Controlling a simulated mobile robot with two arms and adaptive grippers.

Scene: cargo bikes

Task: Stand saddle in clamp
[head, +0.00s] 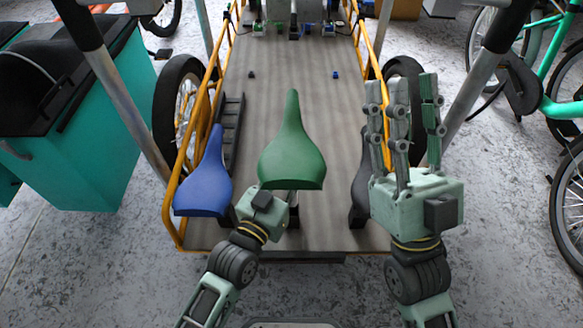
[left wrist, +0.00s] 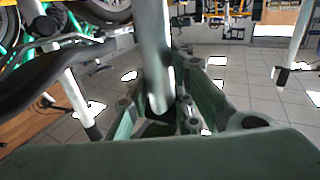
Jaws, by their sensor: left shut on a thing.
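A green saddle (head: 292,150) is in the middle of the head view, nose pointing away, above the front of the cargo bed. My left gripper (head: 272,208) is just below its rear edge, shut on its post; the saddle hides the fingers. The left wrist view shows a silver post (left wrist: 154,60) between the green fingers. A blue saddle (head: 205,180) stands to the left. A dark saddle (head: 362,180) stands to the right, partly behind my right gripper (head: 404,105), which is open and empty with fingers extended. A dark clamp (head: 293,217) shows partly under the green saddle; whether the post touches it is unclear.
The grey cargo bed (head: 262,100) has yellow side rails (head: 206,95) and a wheel (head: 181,105) at the left. A teal bin (head: 95,150) stands at the far left. A parked bike (head: 570,110) is at the right. The bed beyond the saddles is mostly clear.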

